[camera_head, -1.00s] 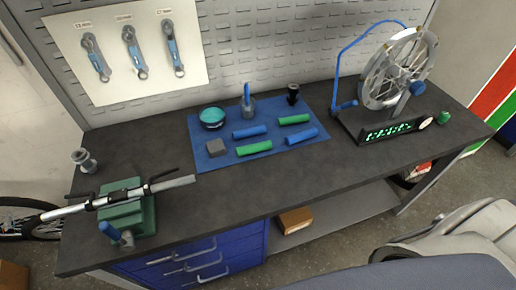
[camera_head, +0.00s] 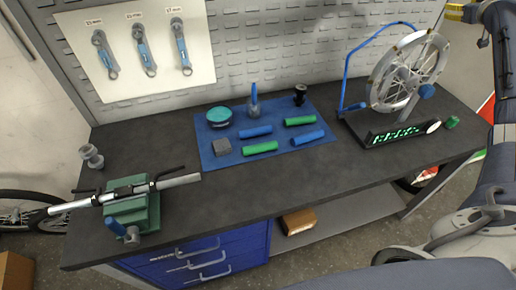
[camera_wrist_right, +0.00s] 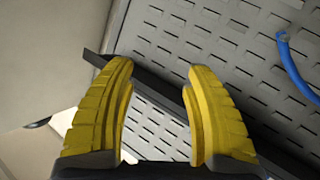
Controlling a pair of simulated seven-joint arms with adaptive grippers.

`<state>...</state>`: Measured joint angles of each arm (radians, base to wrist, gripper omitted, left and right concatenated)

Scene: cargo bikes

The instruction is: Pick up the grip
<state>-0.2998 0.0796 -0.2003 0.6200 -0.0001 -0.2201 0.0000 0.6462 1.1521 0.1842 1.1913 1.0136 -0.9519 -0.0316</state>
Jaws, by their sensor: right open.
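Several handlebar grips lie on a blue mat (camera_head: 215,155) on the bench: a blue grip (camera_head: 255,132), another blue grip (camera_head: 307,138), a green grip (camera_head: 260,148) and another green grip (camera_head: 300,121). I cannot tell which one is meant. My right gripper (camera_wrist_right: 160,70) is open and empty, with yellow fingers spread in front of the pegboard in the right wrist view. In the head view part of it shows at the top right edge, well away from the grips. My left gripper is not in view.
A teal round tin (camera_head: 219,116), a grey block (camera_head: 222,147), a blue-handled tool (camera_head: 254,98) and a black part (camera_head: 300,95) share the mat. A wheel stand (camera_head: 408,75) is at the right. A green clamp (camera_head: 132,204) holds a handlebar (camera_head: 178,181) at the left. The front bench is clear.

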